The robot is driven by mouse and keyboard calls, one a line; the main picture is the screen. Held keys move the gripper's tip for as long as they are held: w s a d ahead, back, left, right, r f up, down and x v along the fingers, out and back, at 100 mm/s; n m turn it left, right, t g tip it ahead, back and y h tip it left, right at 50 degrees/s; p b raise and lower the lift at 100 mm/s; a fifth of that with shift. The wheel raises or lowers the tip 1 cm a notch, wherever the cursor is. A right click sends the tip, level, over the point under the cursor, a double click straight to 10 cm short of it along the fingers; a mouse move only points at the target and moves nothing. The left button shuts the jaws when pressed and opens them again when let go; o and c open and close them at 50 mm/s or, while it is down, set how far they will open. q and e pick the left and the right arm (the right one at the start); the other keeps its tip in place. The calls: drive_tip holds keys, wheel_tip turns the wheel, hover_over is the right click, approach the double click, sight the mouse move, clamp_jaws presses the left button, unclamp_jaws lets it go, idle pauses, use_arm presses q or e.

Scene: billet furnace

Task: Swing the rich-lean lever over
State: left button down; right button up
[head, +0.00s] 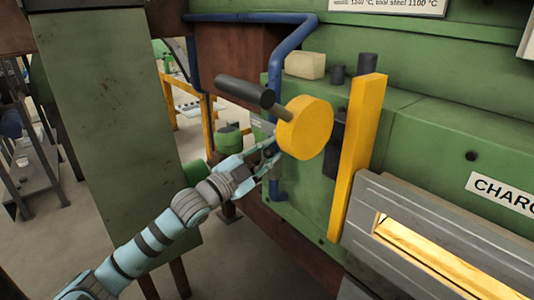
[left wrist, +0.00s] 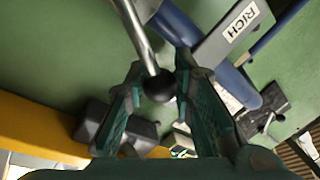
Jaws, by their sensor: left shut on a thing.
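The rich-lean lever shows in the left wrist view as a bare metal rod (left wrist: 143,40) ending in a black ball knob (left wrist: 159,86). A grey plate with a RICH label (left wrist: 238,22) is beside it at upper right. My left gripper (left wrist: 160,72) is shut on the knob, with one finger on each side of it. In the head view my left gripper (head: 268,160) is at the green furnace wall, just left of and below a yellow disc (head: 305,127). The lever cannot be made out there. My right gripper is in neither view.
A thick black handle (head: 245,92) sticks out from the yellow disc, above my left gripper. A blue pipe (head: 275,68) runs down behind the gripper. An upright yellow bar (head: 357,155) and a glowing charge slot (head: 430,255) are to the right. A green column (head: 105,110) stands left.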

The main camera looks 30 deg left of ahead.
use_arm(q)
drive_tip(key=shift+f, duration=0.15)
drive_tip(key=c, duration=1.3)
unclamp_jaws()
drive_tip(key=shift+c, duration=0.2)
drive_tip(key=shift+s, duration=0.1)
